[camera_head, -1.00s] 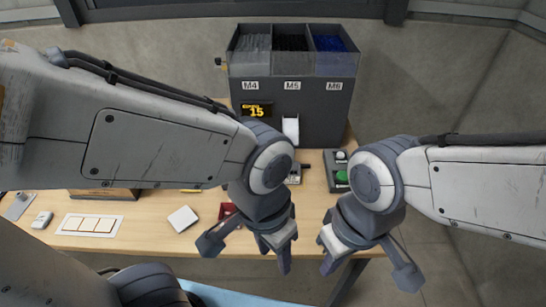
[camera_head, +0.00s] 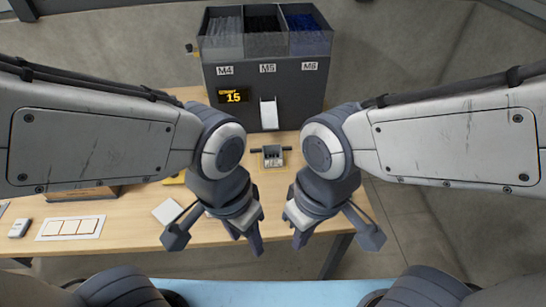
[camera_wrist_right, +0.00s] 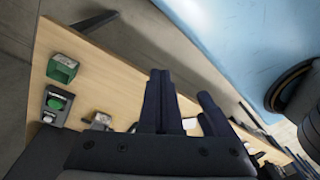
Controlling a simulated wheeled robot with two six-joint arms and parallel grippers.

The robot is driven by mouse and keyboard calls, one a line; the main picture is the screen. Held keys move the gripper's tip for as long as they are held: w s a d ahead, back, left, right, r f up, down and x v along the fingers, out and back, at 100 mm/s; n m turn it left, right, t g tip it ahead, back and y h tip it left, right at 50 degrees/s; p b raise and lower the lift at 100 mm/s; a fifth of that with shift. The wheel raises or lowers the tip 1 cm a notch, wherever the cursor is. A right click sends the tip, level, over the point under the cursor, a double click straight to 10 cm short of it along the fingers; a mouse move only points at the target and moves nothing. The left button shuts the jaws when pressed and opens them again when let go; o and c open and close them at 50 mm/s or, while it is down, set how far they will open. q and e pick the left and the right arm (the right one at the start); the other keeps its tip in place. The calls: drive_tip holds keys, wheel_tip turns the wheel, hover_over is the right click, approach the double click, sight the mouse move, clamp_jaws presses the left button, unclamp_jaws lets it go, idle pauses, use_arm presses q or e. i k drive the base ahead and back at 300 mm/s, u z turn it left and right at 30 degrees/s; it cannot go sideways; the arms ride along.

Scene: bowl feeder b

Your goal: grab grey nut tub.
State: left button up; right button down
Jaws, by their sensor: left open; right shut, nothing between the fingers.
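I cannot make out a grey nut tub for sure in either view. Part of the table is hidden behind my arms. My left gripper (camera_head: 247,240) is open and empty above the table's front edge. My right gripper (camera_head: 300,238) is shut and empty, close to its right at about the same height. In the right wrist view, the shut fingers (camera_wrist_right: 158,100) point over the tabletop, with part of my left gripper beside them. A small green tub (camera_wrist_right: 62,68) stands near the table's end in that view.
The dark feeder (camera_head: 265,85) with three bins stands at the back. A small grey fixture (camera_head: 272,155) sits before its chute. A control box (camera_wrist_right: 56,103) with a green button is near the green tub. A white square (camera_head: 168,211) and a card (camera_head: 70,228) lie left.

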sight(272, 155)
drive_tip(key=u, duration=0.2)
drive_tip(key=k, duration=0.55)
drive_tip(key=u, duration=0.55)
drive_tip(key=k, duration=0.65)
drive_tip(key=z, duration=0.65)
drive_tip(key=i, duration=1.6)
drive_tip(key=u, duration=0.65)
